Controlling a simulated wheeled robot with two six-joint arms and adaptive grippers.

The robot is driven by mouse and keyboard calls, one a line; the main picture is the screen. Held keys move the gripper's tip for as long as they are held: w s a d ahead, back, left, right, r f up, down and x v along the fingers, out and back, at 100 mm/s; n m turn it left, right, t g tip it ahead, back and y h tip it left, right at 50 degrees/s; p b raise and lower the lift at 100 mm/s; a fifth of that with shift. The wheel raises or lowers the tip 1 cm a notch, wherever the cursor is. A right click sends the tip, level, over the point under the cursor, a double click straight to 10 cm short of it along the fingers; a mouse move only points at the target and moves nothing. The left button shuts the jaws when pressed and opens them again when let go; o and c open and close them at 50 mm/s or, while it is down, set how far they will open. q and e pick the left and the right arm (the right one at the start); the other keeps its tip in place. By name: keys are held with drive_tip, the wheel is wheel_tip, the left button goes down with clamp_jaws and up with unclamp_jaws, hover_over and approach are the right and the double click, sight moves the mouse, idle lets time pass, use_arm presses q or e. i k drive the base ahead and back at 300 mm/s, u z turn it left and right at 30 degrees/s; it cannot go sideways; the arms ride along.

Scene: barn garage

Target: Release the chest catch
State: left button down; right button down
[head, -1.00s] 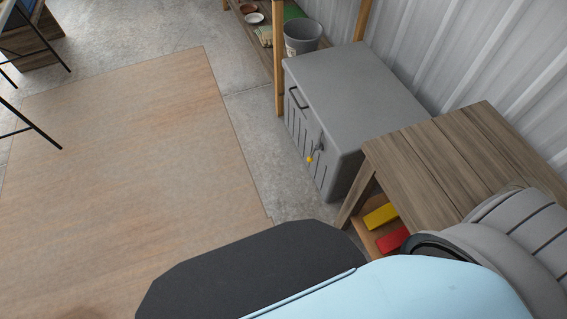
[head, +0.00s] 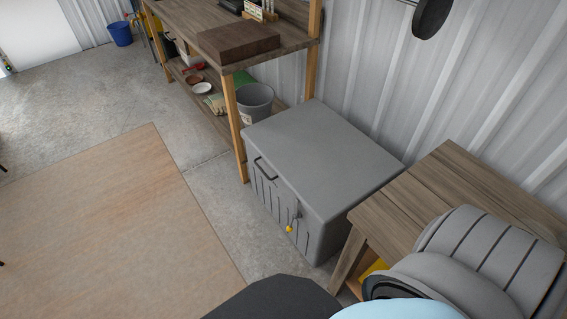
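The grey chest (head: 318,163) stands against the corrugated wall with its lid down. A dark handle (head: 264,168) is on its front face. Neither gripper shows in the head view. Part of my own arm is at the lower right, well apart from the chest.
A wooden table (head: 452,190) stands just right of the chest. A wooden workbench (head: 205,22) with a dark box (head: 238,42) is on the left, with a grey bucket (head: 256,102) on its lower shelf. A brown mat (head: 110,225) and open concrete floor lie in front.

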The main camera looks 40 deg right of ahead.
sight(289, 229)
drive_tip(key=u, duration=0.05)
drive_tip(key=i, duration=1.65)
drive_tip(key=z, duration=2.6)
